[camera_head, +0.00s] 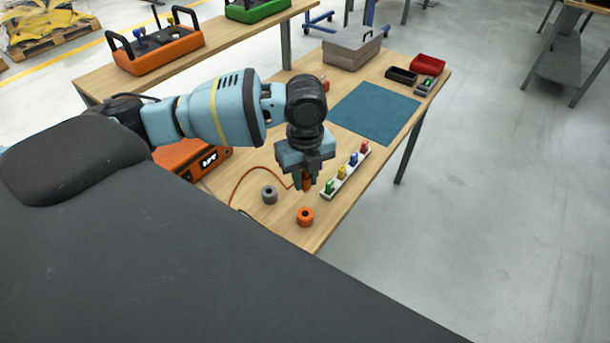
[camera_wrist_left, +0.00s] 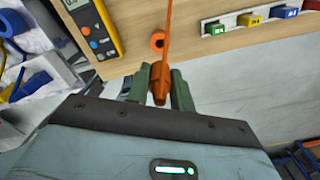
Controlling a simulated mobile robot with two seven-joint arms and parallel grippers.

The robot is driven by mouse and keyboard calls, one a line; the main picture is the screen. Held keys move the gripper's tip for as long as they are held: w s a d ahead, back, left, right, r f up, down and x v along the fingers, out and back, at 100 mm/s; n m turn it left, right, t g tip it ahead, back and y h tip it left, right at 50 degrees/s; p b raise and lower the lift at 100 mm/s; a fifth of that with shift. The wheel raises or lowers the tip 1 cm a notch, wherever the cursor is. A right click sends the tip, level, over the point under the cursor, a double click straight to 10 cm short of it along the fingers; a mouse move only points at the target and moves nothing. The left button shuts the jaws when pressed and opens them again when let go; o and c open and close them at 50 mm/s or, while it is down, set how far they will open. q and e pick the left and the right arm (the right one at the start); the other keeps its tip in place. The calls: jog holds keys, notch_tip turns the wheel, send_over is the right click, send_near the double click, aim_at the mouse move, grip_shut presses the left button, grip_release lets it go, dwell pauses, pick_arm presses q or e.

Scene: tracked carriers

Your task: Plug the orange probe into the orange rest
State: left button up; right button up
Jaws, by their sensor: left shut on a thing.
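My left gripper (camera_head: 306,186) points down over the near end of the wooden table. It is shut on the orange probe (camera_head: 307,181), which also shows between the green fingers in the left wrist view (camera_wrist_left: 160,82). An orange cable (camera_wrist_left: 168,25) runs from the probe. The orange rest (camera_head: 305,217), a short ring with a dark hole, stands on the table slightly nearer than the gripper. It also shows in the left wrist view (camera_wrist_left: 157,40), partly beside the cable. The probe is apart from the rest, above the table. My right gripper is not in view.
A grey rest (camera_head: 269,195) stands left of the orange one. A white strip (camera_head: 329,194) with several coloured plugs lies to the right. A yellow meter (camera_wrist_left: 95,28) lies nearby in the wrist view. A blue mat (camera_head: 375,112) lies farther back, clear on top.

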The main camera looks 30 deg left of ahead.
pick_arm(q)
jog(key=shift+f+b, duration=0.3)
jog(key=shift+f, duration=1.1)
jog(key=shift+f+b, duration=0.35)
jog(key=shift+f, duration=1.15)
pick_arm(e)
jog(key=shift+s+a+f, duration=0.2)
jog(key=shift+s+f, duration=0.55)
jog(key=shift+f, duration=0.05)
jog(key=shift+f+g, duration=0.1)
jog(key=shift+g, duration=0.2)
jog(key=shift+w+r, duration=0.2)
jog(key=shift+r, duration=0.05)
pick_arm(q)
jog(key=shift+p, duration=0.5)
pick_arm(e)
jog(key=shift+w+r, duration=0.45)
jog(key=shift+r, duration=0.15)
pick_arm(q)
jog(key=shift+f+b, duration=0.55)
jog(key=shift+f, duration=1.75)
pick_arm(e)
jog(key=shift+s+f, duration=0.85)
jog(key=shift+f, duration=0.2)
